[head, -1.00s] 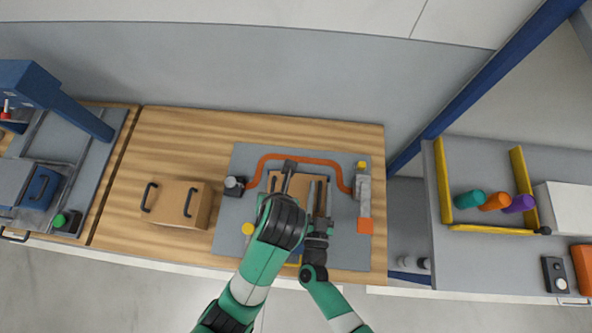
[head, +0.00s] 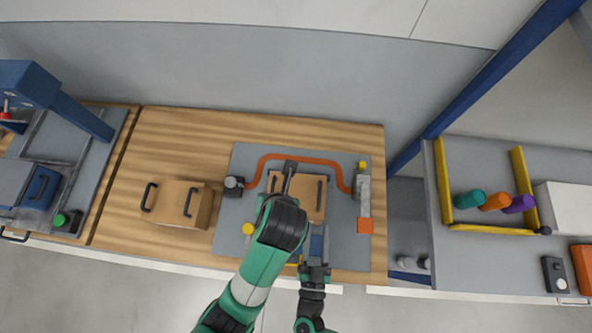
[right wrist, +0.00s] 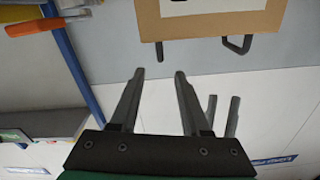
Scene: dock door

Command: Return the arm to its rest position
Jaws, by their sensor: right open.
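My right gripper (head: 316,236) is in the lower middle of the head view, with its fingers pointing up the picture. It is open and empty, below the wooden case (head: 310,192) and apart from its right handle (head: 319,193). In the right wrist view my right gripper's fingers (right wrist: 159,82) stand apart with nothing between them. The case (right wrist: 205,20) and its dark handles show beyond them. My left gripper (head: 289,178) reaches over the left part of the case; its own arm hides much of it, and whether it grips anything cannot be told.
The case lies on a grey mat (head: 345,250) with an orange hose (head: 300,157) behind it. A second case (head: 175,204) stands to the left on the wooden bench (head: 160,130). At right, a grey table (head: 470,265) bears coloured cylinders (head: 495,201) within a yellow frame.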

